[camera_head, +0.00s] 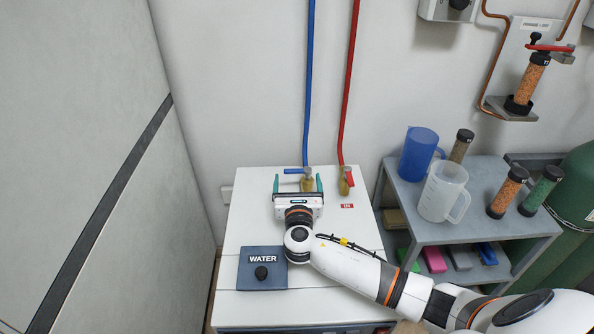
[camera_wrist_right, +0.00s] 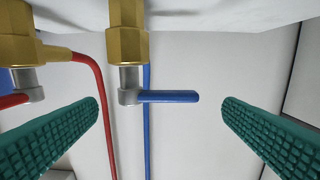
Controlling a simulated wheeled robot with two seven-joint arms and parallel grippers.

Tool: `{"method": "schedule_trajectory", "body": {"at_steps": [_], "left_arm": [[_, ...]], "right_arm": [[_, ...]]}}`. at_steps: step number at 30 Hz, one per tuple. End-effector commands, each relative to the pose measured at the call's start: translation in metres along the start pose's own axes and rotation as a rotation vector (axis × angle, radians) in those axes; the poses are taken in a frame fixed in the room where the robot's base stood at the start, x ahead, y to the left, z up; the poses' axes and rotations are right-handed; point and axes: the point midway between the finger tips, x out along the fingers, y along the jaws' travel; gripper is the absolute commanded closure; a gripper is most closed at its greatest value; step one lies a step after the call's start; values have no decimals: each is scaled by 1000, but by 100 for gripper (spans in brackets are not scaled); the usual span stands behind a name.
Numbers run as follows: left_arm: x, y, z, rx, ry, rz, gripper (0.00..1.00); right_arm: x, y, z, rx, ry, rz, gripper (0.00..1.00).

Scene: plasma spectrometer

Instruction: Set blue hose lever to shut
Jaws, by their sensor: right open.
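The blue hose (camera_head: 309,85) runs down the wall to a brass valve (camera_head: 307,185) at the back of the white cabinet. Its blue lever (camera_head: 294,171) points left, crosswise to the hose. In the right wrist view the blue lever (camera_wrist_right: 168,96) sticks out sideways from a grey pivot below the brass fitting (camera_wrist_right: 127,45). My right gripper (camera_head: 298,182) is open, its green fingers on either side of the lever. In the wrist view the lever lies between the fingers (camera_wrist_right: 160,110), with a visible gap to each. My left gripper is not in view.
The red hose (camera_head: 348,85) and its valve with a red lever (camera_head: 351,180) stand just right of the blue one. A WATER box with a black knob (camera_head: 261,273) sits on the cabinet top. A grey shelf (camera_head: 440,235) with jugs stands at right.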

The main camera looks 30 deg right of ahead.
Motion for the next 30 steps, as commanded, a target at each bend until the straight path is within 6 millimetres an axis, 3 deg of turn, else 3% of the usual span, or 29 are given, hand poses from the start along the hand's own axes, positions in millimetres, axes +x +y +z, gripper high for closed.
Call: {"method": "schedule_trajectory", "body": {"at_steps": [6,12,30], "left_arm": [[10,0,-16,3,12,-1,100],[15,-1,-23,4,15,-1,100],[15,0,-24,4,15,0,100]], "right_arm": [[-46,-1,0,1,-4,-3,10],[-67,-1,0,1,-1,-2,10],[-70,-1,-1,1,0,-1,10]]}}
